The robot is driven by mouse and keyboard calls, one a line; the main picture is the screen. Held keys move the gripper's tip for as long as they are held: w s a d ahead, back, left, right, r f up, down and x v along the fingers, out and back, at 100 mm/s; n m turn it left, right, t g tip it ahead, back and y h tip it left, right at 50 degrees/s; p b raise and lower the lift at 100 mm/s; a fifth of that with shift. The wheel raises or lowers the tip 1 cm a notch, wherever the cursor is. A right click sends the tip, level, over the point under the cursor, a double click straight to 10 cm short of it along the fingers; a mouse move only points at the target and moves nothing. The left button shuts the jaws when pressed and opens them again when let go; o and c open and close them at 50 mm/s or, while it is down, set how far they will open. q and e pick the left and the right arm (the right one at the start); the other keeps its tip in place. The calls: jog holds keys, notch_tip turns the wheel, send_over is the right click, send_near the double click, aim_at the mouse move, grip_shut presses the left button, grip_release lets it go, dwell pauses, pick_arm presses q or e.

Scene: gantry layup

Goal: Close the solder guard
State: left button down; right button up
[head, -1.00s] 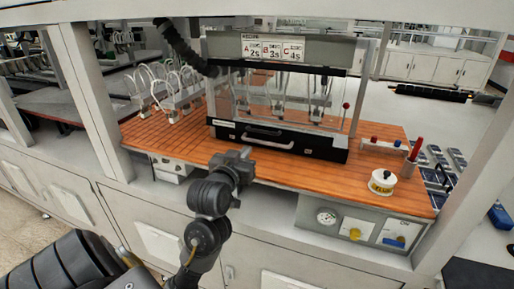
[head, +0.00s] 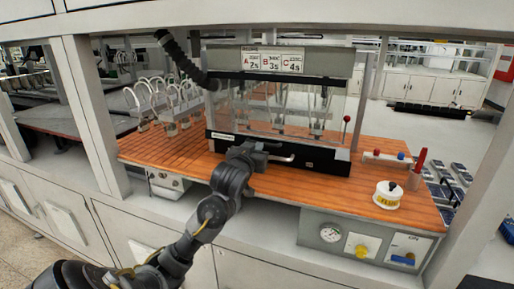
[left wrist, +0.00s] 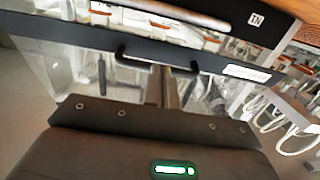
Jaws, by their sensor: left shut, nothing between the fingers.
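The solder guard (head: 285,112) is a clear panel with dark bars in front of the hanging tubes and fittings, under a sign marked A, B and C. A black front with a pale handle (head: 284,158) sits below it. My left gripper (head: 262,150) is in front of this black front, its tip by the handle and covering part of it. In the left wrist view, a dark bar handle (left wrist: 156,60) lies just beyond the narrow fingers (left wrist: 170,88), which are together and empty. Contact cannot be told. My right gripper is not in view.
An orange slatted bench top (head: 170,150) carries the station. White curved tubes (head: 160,105) stand at left. A control panel (head: 365,242) is below the bench edge.

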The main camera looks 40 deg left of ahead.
pick_arm(q)
jog(key=w, duration=0.1)
jog(key=w+a+f, duration=0.1)
jog(key=w, duration=0.1)
jog(key=w+f, duration=0.1)
jog(key=shift+w+a+f+p, duration=0.1)
jog(key=shift+w+a+p, duration=0.25)
jog(key=shift+w+p, duration=0.05)
jog(key=shift+s, duration=0.1)
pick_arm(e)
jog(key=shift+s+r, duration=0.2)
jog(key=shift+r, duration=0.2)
